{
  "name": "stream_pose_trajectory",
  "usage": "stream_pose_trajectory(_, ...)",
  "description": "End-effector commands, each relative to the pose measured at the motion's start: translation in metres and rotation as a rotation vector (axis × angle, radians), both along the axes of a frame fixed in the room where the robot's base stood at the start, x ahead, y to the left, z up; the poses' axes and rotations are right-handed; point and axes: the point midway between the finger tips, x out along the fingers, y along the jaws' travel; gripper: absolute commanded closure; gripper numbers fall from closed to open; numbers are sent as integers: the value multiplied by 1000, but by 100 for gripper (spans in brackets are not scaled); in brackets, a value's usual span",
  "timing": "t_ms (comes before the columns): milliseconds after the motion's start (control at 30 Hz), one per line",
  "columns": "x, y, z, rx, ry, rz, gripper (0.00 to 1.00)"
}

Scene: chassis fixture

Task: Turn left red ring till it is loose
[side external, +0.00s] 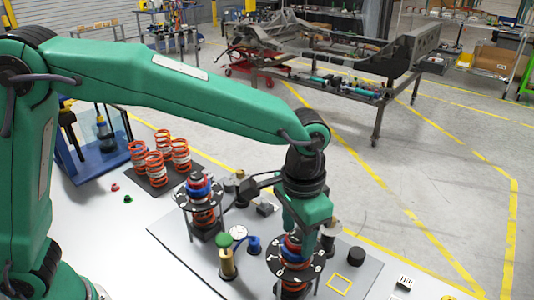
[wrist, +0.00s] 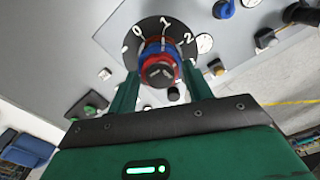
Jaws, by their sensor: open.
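Two coil-spring assemblies with red and blue rings stand in round black dial stands. The left one shows its red ring (side external: 198,178) uncovered in the side view. The right one shows a red ring (side external: 290,246) under my gripper (side external: 300,230), which points down over that right stand. In the wrist view my gripper (wrist: 158,86) is open, its green fingers on either side of an assembly with a blue ring (wrist: 152,60), red bands and a dark top. Its black dial (wrist: 135,38) carries white numbers. I cannot tell whether the fingers touch the rings.
A brass cylinder with a green knob (side external: 225,240) and a blue part (side external: 254,244) stand between the two assemblies. Several orange springs (side external: 155,168) stand on a dark mat at the back left. A black cylinder (side external: 356,256) is to the right.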

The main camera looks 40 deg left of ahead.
Motion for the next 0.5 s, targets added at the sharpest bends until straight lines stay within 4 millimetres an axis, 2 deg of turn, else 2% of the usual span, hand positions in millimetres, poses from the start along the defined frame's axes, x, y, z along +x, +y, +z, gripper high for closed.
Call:
stream_pose_trajectory(133,0,0,0,0,0,1,50)
stream_pose_trajectory(300,0,0,0,0,0,2,83)
stream_pose_trajectory(500,0,0,0,0,0,23,84)
